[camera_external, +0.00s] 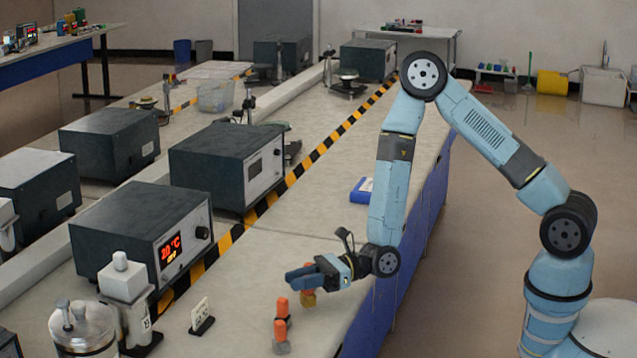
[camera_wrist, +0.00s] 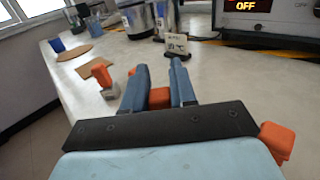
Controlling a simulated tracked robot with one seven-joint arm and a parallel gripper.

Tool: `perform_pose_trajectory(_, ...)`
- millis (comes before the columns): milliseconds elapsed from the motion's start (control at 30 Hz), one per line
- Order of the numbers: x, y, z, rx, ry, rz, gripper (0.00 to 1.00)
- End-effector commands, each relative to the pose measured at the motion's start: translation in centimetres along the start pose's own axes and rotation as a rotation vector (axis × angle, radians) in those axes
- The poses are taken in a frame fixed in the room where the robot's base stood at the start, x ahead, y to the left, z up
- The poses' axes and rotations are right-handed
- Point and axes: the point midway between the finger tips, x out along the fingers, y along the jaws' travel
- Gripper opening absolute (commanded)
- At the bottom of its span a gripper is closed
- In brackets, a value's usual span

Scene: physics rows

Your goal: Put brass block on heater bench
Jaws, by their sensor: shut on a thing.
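My gripper (camera_external: 297,275) is low over the near part of the pale worktop. In the wrist view its two fingers (camera_wrist: 158,68) are closed on the orange handle (camera_wrist: 159,98) of the brass block. The brass block (camera_external: 308,299) shows as a small yellowish piece under the fingers in the external view. I cannot tell whether it touches the worktop. A dark box with a red display (camera_external: 172,245) stands to the left and its display also shows in the wrist view (camera_wrist: 247,6), reading OFF. I cannot tell for certain which thing is the heater bench.
A grey block with an orange handle (camera_external: 281,346) stands close by the gripper; it also shows in the wrist view (camera_wrist: 110,91). A small card stand (camera_external: 202,318) and metal vessels (camera_external: 82,330) stand left. A blue box (camera_external: 361,190) lies farther back. The mid worktop is clear.

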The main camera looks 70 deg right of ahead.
Motion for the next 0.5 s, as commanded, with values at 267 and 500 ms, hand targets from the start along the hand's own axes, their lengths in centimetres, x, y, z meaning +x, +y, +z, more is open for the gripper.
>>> perform_pose_trajectory(267,0.0,0.0,-1.6,-0.001,-0.001,-0.001,0.0)
perform_pose_trajectory(500,0.0,0.0,-1.8,-0.001,0.0,-0.001,0.0)
